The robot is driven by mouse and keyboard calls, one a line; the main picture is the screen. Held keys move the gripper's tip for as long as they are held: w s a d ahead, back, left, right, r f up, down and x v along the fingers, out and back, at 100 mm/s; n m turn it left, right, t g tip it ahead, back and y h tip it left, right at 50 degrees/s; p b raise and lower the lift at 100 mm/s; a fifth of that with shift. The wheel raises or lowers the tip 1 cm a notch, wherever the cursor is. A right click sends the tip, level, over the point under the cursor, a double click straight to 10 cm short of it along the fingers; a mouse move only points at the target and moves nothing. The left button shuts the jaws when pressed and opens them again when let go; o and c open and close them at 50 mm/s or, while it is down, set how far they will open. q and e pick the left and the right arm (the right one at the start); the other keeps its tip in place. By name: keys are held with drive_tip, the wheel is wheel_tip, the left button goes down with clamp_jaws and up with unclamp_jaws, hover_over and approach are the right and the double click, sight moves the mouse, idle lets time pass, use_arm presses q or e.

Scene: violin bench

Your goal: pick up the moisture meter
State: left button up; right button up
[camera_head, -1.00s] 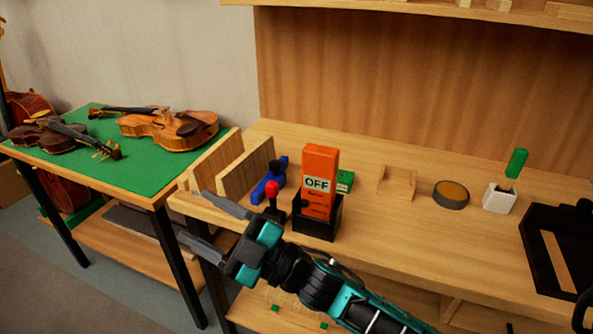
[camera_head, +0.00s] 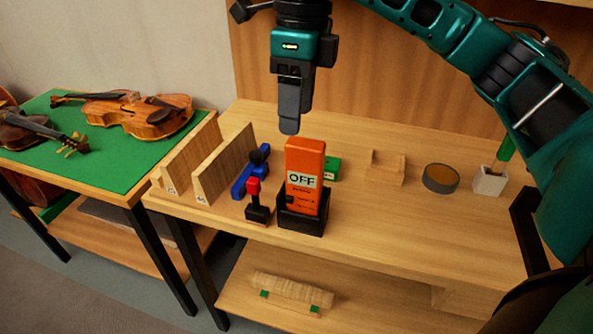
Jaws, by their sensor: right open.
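The orange moisture meter (camera_head: 304,172) stands upright in a black holder (camera_head: 302,217) on the wooden bench, its display reading "OFF". My right gripper (camera_head: 290,127) points down just above the meter's top, slightly to the left of its middle in the picture. It is open, with one finger largely hiding the other, and nothing shows between the fingers. I cannot tell whether a fingertip touches the meter. My left gripper is not in view.
Two wooden wedges (camera_head: 224,162) are farther left. A green box (camera_head: 332,168), wooden block (camera_head: 386,167), round tin (camera_head: 440,179) and white pot (camera_head: 489,181) are to the right.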

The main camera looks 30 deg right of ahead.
sight(307, 161)
drive_tip(key=shift+w+d+r+h, duration=0.2)
drive_tip(key=shift+d+r+h, duration=0.25)
drive_tip(key=shift+d, duration=0.35)
drive_tip(key=shift+d+f, duration=0.25)
wheel_tip(307, 161, down, 12)
